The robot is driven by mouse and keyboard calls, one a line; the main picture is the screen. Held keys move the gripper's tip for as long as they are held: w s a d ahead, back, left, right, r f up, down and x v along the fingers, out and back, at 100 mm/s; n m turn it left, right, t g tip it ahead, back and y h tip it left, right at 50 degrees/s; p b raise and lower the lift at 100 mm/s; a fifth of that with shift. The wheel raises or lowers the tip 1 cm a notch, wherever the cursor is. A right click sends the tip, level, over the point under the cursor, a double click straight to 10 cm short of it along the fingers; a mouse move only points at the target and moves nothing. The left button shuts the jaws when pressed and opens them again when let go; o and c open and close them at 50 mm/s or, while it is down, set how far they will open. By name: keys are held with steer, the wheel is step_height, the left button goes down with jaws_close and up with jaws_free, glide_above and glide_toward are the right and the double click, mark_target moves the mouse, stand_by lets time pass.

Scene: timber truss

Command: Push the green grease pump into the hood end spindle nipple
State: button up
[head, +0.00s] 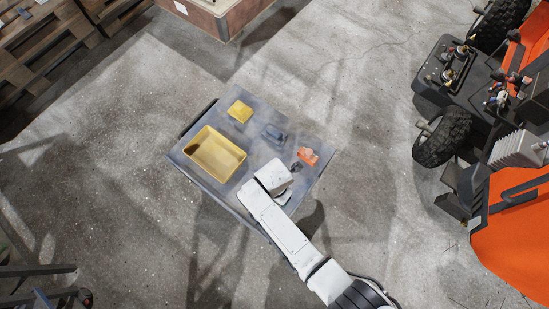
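My gripper (281,190) is at the end of my white arm, over the right front part of a blue-grey work table (234,192). Its fingers are mostly hidden under the wrist, and I cannot tell whether they are open or hold anything. I cannot make out a green grease pump in this view. An orange machine (510,240) with black wheels stands on the right, well apart from my gripper. I cannot make out a spindle nipple on it; the parts there are too small.
On the table are a yellow open tray (240,168), a yellow block (240,111), a dark grey item (274,133) and an orange item (308,156) close beyond my gripper. Wooden pallets (45,50) stand at top left. Concrete floor (370,140) between table and machine is clear.

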jaws_close()
stand_by(0.7)
